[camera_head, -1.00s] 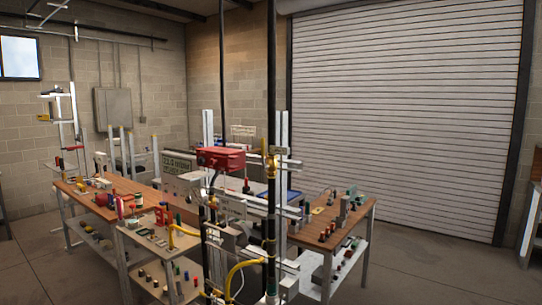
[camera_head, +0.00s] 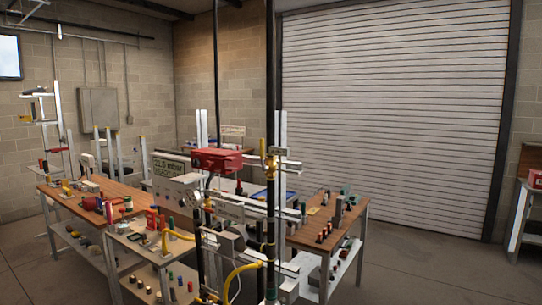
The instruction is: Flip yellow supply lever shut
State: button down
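A brass-yellow valve (camera_head: 270,165) sits on a black vertical pipe (camera_head: 271,215) near the middle of the head view. A small yellow upright piece that looks like its lever (camera_head: 263,146) stands at the valve's left side, roughly along the pipe. It is too small to tell its exact angle. A small tag (camera_head: 279,151) is beside the valve. A yellow hose (camera_head: 240,270) curves lower down, left of the pipe. My gripper is not in view.
A red box (camera_head: 217,160) is left of the valve. Wooden-topped benches (camera_head: 330,228) with many small parts stand around the pipes. A roller door (camera_head: 400,110) fills the back right. Concrete floor (camera_head: 430,270) is clear at the right; another bench (camera_head: 522,215) stands at the right edge.

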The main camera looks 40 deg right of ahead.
aim_at(263, 168)
jog(key=i, duration=0.95)
jog(key=u, duration=0.05)
